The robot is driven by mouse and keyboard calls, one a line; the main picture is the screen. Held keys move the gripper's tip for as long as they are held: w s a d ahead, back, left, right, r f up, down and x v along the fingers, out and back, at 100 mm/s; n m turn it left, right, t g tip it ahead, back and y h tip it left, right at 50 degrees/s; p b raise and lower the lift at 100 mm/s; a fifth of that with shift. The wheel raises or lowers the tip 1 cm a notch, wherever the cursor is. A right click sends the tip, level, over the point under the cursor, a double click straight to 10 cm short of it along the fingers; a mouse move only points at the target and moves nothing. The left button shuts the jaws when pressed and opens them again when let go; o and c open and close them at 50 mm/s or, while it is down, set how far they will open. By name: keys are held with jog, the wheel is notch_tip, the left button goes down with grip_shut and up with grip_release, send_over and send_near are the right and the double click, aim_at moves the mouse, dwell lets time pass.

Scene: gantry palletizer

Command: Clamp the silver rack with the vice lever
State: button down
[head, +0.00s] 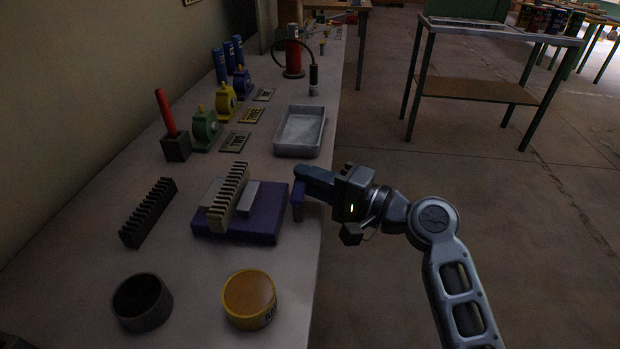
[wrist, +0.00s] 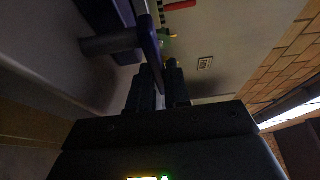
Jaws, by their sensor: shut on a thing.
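The silver rack (head: 229,193), a pale toothed bar, lies between the grey jaws of the vice (head: 265,222), which has a blue-purple base near the table's front edge. The vice lever (head: 297,207) is a short purple bar at the vice's right side. My gripper (head: 304,180) reaches it from the right and is shut on it. In the wrist view the purple lever (wrist: 149,45) runs down between the fingers of my gripper (wrist: 160,88). The exact contact between the rack and both jaws is too small to tell.
A dark rack (head: 148,212) lies left of the vice. A dark round bowl (head: 142,302) and a yellow-rimmed one (head: 249,298) stand in front. A grey tray (head: 300,131) and a red-handled tool in a block (head: 175,145) stand behind.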

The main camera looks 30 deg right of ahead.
jog(key=m+h+p, duration=0.1)
jog(key=h+p, duration=0.1)
jog(key=s+m+t+h+p, duration=0.1)
jog(key=h, duration=0.1)
jog(key=m+t+h+p, duration=0.1)
jog(key=m+h+p, duration=0.1)
jog(key=shift+s+d+r+p, duration=0.2)
jog(key=shift+s+d+p, duration=0.15)
jog(key=shift+s+d+f+m+t+h+p, duration=0.15)
jog(key=shift+m+h+p, duration=0.25)
jog(key=shift+h+p, duration=0.2)
jog(key=shift+s+a+f+m+t+h+p, duration=0.1)
jog(key=shift+s+m+t+h+p, duration=0.05)
jog(key=shift+m+h+p, duration=0.35)
jog(key=shift+d, duration=0.1)
jog(key=c, duration=1.2)
grip_release()
jog(key=shift+o, duration=0.2)
jog(key=shift+s, duration=0.1)
jog(key=s+b, duration=0.2)
jog(key=s, duration=0.5)
jog(key=shift+s+d+b, duration=0.15)
jog(key=shift+s+b, duration=0.15)
